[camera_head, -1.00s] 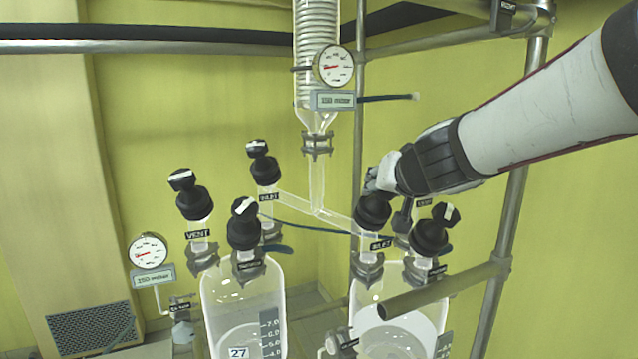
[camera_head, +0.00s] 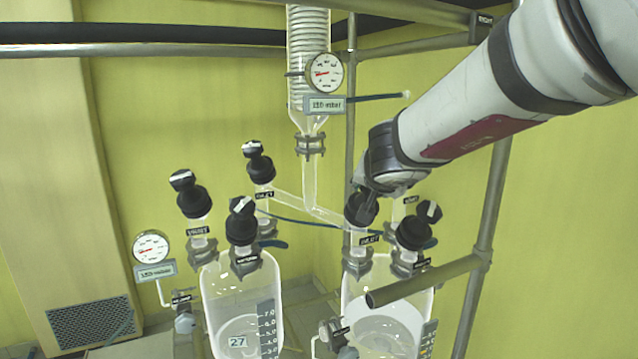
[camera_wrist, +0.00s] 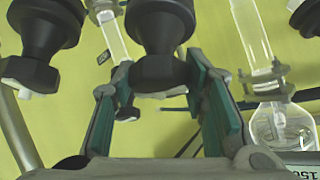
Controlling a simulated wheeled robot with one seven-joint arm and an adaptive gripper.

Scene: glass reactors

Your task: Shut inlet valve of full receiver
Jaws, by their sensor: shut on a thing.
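The right receiver (camera_head: 360,290) is a clear glass vessel with pale contents inside. Its inlet valve (camera_head: 361,210) has a black knob over a label that seems to read INLET. My gripper (camera_head: 368,190) reaches this knob from above right and is shut on it. In the wrist view the black knob (camera_wrist: 163,72) sits between the teal-padded fingers of my gripper (camera_wrist: 155,85). The knob's top mark is hidden by my gripper. The left receiver (camera_head: 215,290), tagged 27, also has pale contents low inside; its inlet valve (camera_head: 259,165) stands at the back.
Another black-knobbed valve (camera_head: 416,228) stands close to the right of the held knob. A metal rail (camera_head: 425,281) crosses in front of the right receiver. A glass condenser (camera_head: 308,60) with a gauge (camera_head: 323,72) hangs above. Vent valve (camera_head: 190,195) stands at left.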

